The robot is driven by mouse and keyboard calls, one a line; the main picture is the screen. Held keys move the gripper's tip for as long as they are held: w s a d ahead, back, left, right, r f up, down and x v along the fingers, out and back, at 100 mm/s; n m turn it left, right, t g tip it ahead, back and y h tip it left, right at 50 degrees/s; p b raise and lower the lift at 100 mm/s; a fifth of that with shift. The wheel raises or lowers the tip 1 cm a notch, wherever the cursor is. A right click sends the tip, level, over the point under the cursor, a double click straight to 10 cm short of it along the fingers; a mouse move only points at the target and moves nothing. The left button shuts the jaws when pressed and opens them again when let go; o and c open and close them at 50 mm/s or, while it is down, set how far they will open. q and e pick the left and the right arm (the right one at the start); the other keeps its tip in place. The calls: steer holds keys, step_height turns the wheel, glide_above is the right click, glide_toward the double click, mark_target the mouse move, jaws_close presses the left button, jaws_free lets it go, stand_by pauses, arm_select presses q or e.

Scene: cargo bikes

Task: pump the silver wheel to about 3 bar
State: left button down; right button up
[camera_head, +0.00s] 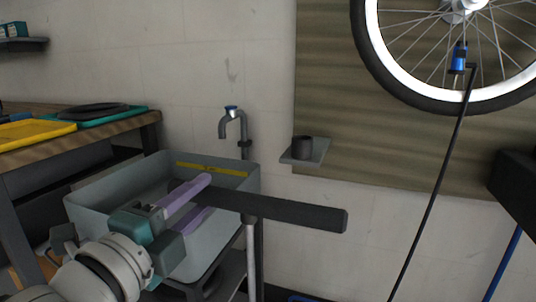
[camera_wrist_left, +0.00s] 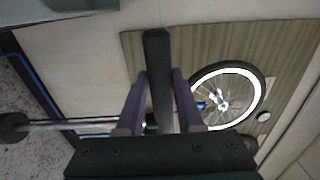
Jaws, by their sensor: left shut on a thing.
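The silver-rimmed wheel (camera_head: 430,100) with a black tyre is upright against the wooden wall board and also shows in the left wrist view (camera_wrist_left: 243,72). A blue pump head (camera_head: 459,57) is at its rim, and a black hose (camera_head: 436,185) runs down from it out of view. My left gripper (camera_head: 206,199) has purple fingers shut on the black pump handle (camera_head: 290,211), near its left end in the head view. A silver pump rod (camera_head: 251,250) goes down from the handle. No gauge reading is visible. My right gripper is not in view.
A grey tub (camera_head: 238,183) with a yellow strip stands close behind my left gripper. A tap (camera_head: 232,122) rises behind it. A small shelf holds a dark cup (camera_head: 303,146). A wooden bench with a yellow tray (camera_head: 32,133) is at left; a black block (camera_head: 516,185) is at the right edge.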

arm_select(q)
step_height(320, 180, down, 23)
steer(key=b, duration=1.9)
step_height(320, 180, up, 28)
steer(key=p, duration=2.5)
steer(key=shift+p, duration=0.35)
steer(key=shift+f, duration=0.25)
